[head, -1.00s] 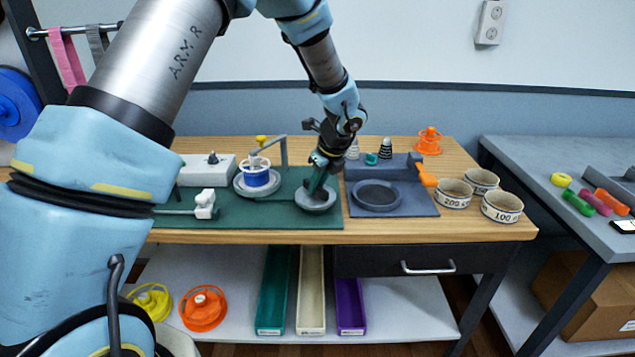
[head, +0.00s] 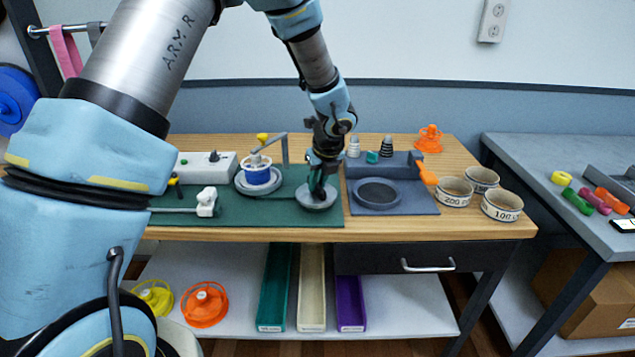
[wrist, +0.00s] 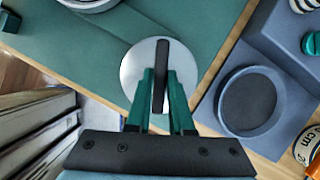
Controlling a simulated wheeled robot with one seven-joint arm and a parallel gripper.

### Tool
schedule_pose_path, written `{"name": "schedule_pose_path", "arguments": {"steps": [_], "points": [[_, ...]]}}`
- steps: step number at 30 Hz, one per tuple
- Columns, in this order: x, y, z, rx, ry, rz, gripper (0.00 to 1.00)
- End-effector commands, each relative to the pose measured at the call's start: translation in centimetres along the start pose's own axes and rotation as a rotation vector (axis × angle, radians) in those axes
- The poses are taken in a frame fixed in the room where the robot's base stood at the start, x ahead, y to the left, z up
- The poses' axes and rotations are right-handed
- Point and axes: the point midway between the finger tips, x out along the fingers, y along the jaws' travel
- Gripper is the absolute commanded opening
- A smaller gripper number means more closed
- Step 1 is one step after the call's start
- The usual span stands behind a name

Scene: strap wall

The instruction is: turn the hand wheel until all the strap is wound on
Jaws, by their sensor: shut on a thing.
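The hand wheel (head: 309,203) is a grey disc on the green mat, with a dark bar across its top. The wrist view shows the disc (wrist: 131,70) and its black bar (wrist: 160,52) running nearly straight up the picture. My gripper (head: 318,187) points down over the wheel. In the wrist view its green fingers (wrist: 161,92) are shut on the bar, one on each side. A blue spool (head: 257,176) with a white top sits on a grey round plate left of the wheel. No loose strap can be made out between spool and wheel.
A bent grey arm (head: 284,150) stands behind the spool. A white box (head: 205,167) and a white clamp (head: 206,202) are on the left. A blue-grey stand (head: 420,207) with a round recess is close on the right, with several labelled bowls (head: 455,193) beyond.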

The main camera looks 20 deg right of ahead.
Motion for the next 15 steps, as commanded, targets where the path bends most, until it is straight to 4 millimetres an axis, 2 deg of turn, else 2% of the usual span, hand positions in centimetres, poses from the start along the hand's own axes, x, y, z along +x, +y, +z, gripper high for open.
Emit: {"name": "schedule_pose_path", "arguments": {"steps": [1,2,9,15], "points": [[0.08,0.07,-0.02,-0.001,0.001,0.002,0.0],[0.08,0.07,-0.02,-0.001,0.001,0.002,0.22],[0.04,0.04,0.01,-0.001,0.0,0.001,0.49],[0.01,0.02,0.02,-0.001,0.0,0.001,0.5]]}}
